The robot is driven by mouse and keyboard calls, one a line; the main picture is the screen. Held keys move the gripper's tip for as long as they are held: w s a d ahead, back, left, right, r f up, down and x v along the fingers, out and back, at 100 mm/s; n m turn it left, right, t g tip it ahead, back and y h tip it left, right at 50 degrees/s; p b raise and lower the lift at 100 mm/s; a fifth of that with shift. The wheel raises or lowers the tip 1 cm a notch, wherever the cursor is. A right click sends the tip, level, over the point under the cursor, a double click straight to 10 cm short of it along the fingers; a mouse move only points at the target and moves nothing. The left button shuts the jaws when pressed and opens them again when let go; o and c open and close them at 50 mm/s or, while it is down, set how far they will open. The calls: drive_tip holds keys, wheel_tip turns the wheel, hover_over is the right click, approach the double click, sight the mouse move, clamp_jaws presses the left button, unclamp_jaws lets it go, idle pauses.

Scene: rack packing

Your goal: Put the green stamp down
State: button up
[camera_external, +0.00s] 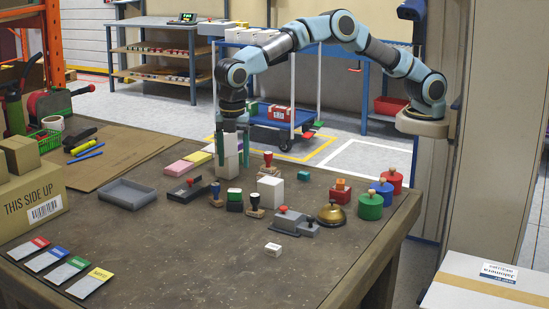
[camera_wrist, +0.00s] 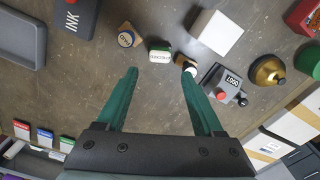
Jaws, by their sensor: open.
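The green stamp (camera_external: 235,195) stands on the table among other stamps, a dark block with a green part. In the wrist view the green stamp (camera_wrist: 160,54) shows a pale, lettered face with a green edge; it lies just beyond the gap between my fingertips. My gripper (camera_external: 231,146) points down above the stamps, open and empty. In the wrist view my gripper (camera_wrist: 158,73) has its green fingers spread wide, and a dark-handled stamp (camera_wrist: 188,68) shows at the right fingertip. I cannot tell whether they touch.
A blue-topped stamp (camera_external: 215,190) stands left of the green stamp, with a black ink pad (camera_external: 184,193) beyond. A white box (camera_external: 270,192), a grey numbering device (camera_external: 289,221) and a brass bell (camera_external: 332,214) stand to the right. The front table surface is mostly clear.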

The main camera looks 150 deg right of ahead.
drive_tip(key=s+a+r+m, duration=0.15)
drive_tip(key=s+a, duration=0.25)
drive_tip(key=a, duration=0.5)
drive_tip(key=s+a+r, duration=0.2)
drive_tip(key=s+a, duration=0.1)
drive_tip(key=a, duration=0.7)
drive_tip(key=s+a+m, duration=0.1)
drive_tip(key=s+a, duration=0.3)
drive_tip(key=s, duration=0.3)
drive_tip(key=s+a+f+m+t, duration=0.1)
drive_tip(key=s+a, duration=0.3)
drive_tip(key=s, duration=0.4)
drive_tip(key=s+a+f+m, duration=0.1)
drive_tip(key=s+a, duration=0.3)
drive_tip(key=s, duration=0.4)
drive_tip(key=shift+a+m+t, duration=0.3)
drive_tip(key=shift+a+m, duration=0.05)
drive_tip(key=shift+m, duration=0.2)
drive_tip(key=shift+f, duration=0.1)
